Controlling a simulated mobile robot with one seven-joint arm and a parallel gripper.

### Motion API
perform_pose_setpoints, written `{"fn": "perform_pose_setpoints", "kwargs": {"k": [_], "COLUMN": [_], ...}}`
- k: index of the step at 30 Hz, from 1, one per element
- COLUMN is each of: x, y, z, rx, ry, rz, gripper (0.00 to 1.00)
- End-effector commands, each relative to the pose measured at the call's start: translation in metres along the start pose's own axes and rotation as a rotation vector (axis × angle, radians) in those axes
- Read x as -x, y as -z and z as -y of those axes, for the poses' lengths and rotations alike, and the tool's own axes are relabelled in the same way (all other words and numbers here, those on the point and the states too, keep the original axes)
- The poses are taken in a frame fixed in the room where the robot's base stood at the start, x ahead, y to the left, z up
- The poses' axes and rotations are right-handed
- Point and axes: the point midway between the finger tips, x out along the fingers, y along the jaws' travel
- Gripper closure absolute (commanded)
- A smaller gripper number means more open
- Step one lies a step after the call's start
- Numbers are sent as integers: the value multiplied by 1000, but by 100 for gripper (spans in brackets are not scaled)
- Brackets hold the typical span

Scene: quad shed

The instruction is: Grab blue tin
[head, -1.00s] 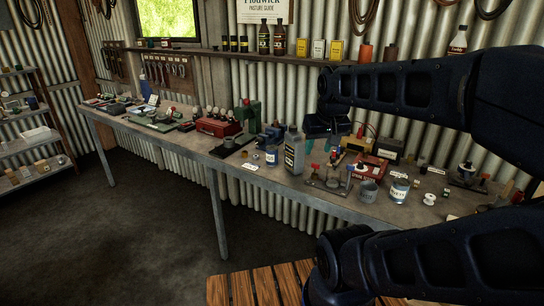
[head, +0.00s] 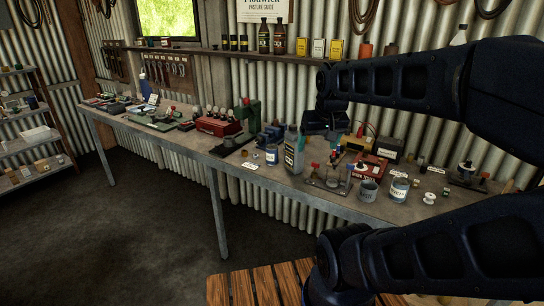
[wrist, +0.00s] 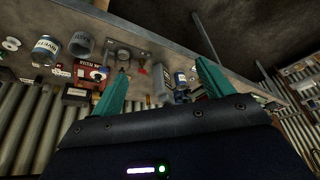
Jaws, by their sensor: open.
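Two small tins with blue on them stand upright on the workbench (head: 190,142). One small blue tin (head: 271,154) stands just left of a grey bottle (head: 293,152); this tin also shows in the wrist view (wrist: 181,80). The other, a larger tin with a white and blue label (head: 398,189), stands further right beside a grey cup (head: 368,190); it also shows in the wrist view (wrist: 46,48). My gripper (wrist: 162,68) is open and empty, its teal fingers apart. In the head view my gripper (head: 322,122) is above the bench's back edge, apart from both tins.
A shelf (head: 290,58) with bottles runs along the wall behind. A slatted wooden surface (head: 262,285) is in front.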

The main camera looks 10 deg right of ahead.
Motion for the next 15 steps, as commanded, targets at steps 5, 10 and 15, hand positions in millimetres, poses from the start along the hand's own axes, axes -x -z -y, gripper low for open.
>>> {"fn": "perform_pose_setpoints", "kwargs": {"k": [5, 10, 15], "x": [-5, -14, -28], "y": [34, 75, 115], "z": [2, 6, 9], "rx": [-126, -285, -444], "ry": [1, -4, -17], "rz": [36, 74, 110], "gripper": [21, 21, 21]}}
